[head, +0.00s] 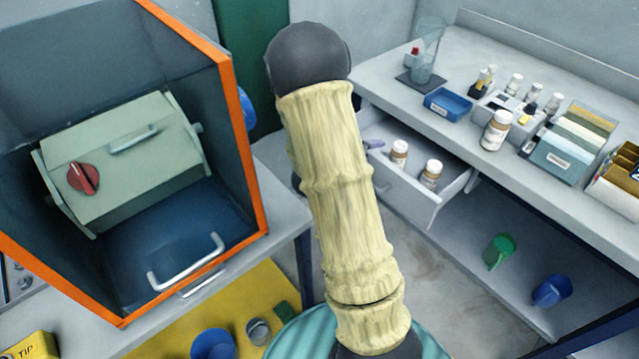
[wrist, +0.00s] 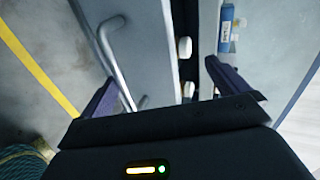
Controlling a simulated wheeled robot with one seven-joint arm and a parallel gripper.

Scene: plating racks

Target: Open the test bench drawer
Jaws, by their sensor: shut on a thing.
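The test bench drawer (head: 407,196) is pulled out from under the counter at the right in the head view, with two small bottles visible inside. My gripper (head: 373,145) is at its left end, mostly hidden behind my arm. In the wrist view, a curved metal handle (wrist: 112,50) runs along the grey drawer front (wrist: 150,45). My gripper (wrist: 160,77) is shut on the drawer, with the handle and front between its widely spaced fingers; the exact contact is unclear.
The bench top (head: 390,88) holds a blue tray (head: 447,104), bottles and file boxes. A green cup (head: 499,251) and blue cup (head: 551,291) lie on the shelf below. An orange-edged cabinet (head: 245,150) stands left. Grey floor shows before the drawer.

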